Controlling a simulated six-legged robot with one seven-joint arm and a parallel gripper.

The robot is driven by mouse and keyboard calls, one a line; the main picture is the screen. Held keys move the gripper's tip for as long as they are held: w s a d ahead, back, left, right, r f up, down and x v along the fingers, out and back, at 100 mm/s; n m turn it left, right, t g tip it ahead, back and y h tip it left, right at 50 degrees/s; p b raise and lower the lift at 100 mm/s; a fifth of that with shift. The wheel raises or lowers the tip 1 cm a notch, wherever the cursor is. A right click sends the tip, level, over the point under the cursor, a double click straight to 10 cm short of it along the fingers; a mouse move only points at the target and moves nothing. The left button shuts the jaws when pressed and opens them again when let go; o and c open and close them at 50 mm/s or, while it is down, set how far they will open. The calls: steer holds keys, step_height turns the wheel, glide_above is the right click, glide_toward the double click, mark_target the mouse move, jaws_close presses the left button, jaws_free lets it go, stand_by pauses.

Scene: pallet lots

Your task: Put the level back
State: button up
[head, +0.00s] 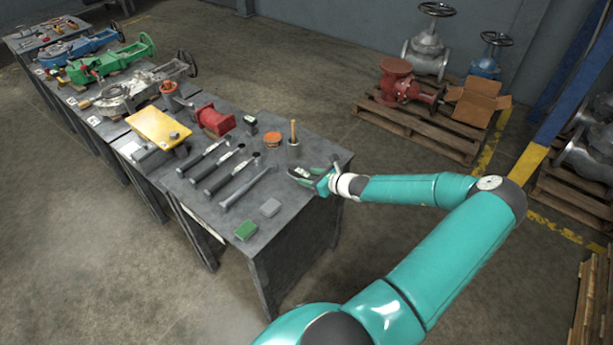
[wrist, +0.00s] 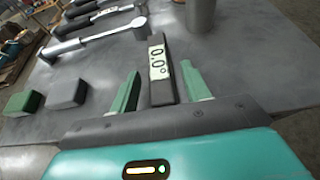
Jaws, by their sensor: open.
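The level (wrist: 162,90) is a small dark bar with a white display reading 0.0°, lying on the grey bench top. In the wrist view it sits between the two green fingers of my gripper (wrist: 160,70), which stand apart on either side of it. The fingers do not appear closed on it. In the head view my gripper (head: 308,177) is low over the bench's right end, and it largely hides the level.
Pallets with valves (head: 420,125) stand behind.

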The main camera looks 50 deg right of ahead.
steer(key=a+v, duration=0.1)
steer(key=v, duration=0.9)
steer(key=w+a+r+n+g+y, duration=0.1)
steer(key=w+a+r+n+g, duration=0.2)
steer(key=a+n, duration=0.4)
steer(key=w+a+r+n+g+y, duration=0.1)
steer(key=a+r+n+g, duration=0.2)
steer(key=a+r+n, duration=0.4)
steer(key=w+a+r+n+g+y, duration=0.1)
steer(key=w+a+r+n+g, duration=0.15)
steer(key=a+n, duration=0.45)
steer(key=s+a+r+n+h, duration=0.2)
steer(key=s+a+r+n, duration=0.5)
steer(key=a+r, duration=0.3)
steer(key=s+a+r+n+h, duration=0.2)
steer(key=s+a+r+n, duration=0.5)
steer(key=a+r, duration=0.2)
steer(key=shift+a+r+t, duration=0.35)
steer(key=shift+a+r, duration=0.05)
steer(key=shift+r, duration=0.35)
